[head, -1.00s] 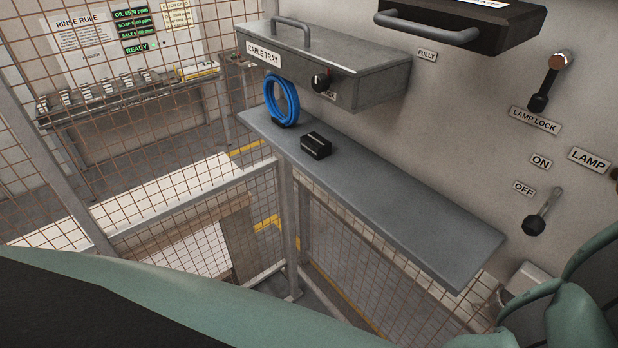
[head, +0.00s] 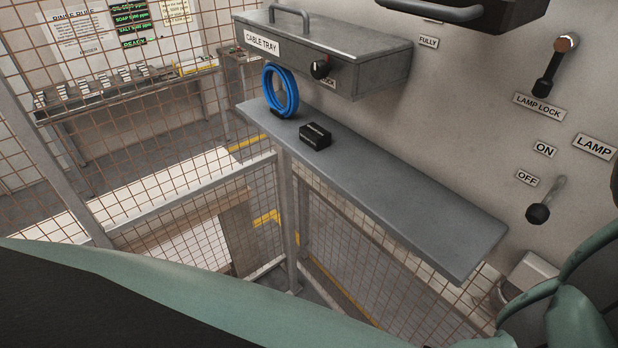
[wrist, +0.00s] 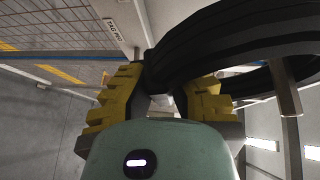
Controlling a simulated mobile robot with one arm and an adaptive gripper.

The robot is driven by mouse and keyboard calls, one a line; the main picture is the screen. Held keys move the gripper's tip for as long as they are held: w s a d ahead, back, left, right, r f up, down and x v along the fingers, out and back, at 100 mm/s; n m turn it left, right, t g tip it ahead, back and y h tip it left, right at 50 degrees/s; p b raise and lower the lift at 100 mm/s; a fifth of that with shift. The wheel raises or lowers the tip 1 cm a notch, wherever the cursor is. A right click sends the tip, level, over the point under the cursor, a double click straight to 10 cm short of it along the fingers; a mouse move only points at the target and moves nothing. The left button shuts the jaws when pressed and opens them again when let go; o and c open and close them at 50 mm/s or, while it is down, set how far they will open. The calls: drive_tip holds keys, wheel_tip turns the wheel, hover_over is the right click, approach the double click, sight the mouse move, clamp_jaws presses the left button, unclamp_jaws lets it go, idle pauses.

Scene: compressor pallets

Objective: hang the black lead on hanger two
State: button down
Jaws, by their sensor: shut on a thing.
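The black lead, a thick coiled black loop (wrist: 205,45), fills the top right of the wrist view. My gripper (wrist: 165,85), with yellow stepped fingers, is shut on the near side of the coil. The coil's far side runs out of the picture at the right. A pale metal bar (wrist: 286,92) shows at the coil's right part; I cannot tell whether it passes through the loop or only lies behind or before it. The head view shows neither the gripper nor the black lead. No hanger marked two can be made out.
In the head view a grey shelf (head: 400,195) carries a blue coil (head: 280,90) and a small black block (head: 315,136). The cable tray box (head: 370,72) is above it. Wall levers (head: 540,212) stand at the right. Wire mesh (head: 110,110) bounds the left.

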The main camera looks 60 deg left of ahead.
idle(0.3)
drive_tip(key=c, duration=1)
unclamp_jaws()
drive_tip(key=shift+c, duration=0.2)
